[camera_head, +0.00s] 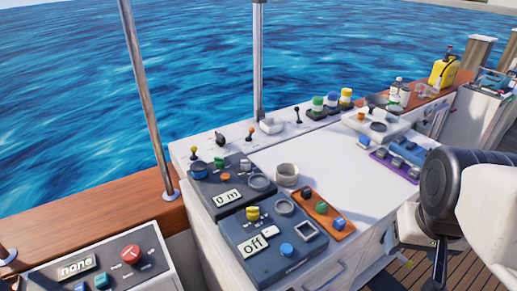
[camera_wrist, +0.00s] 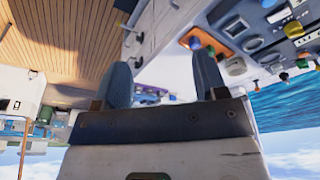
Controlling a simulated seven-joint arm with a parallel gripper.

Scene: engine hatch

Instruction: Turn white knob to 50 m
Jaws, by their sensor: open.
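A dark panel with a display reading "0 m" (camera_head: 228,197) sits on the left of the white console.
A second dark panel reading "off" (camera_head: 256,242) and an orange button panel (camera_head: 322,213) lie in front. A panel reading "none" (camera_head: 76,267) with a red knob (camera_head: 131,254) is at lower left. Metal posts (camera_head: 148,95) rise behind. The white console top (camera_head: 330,150) has clear room.

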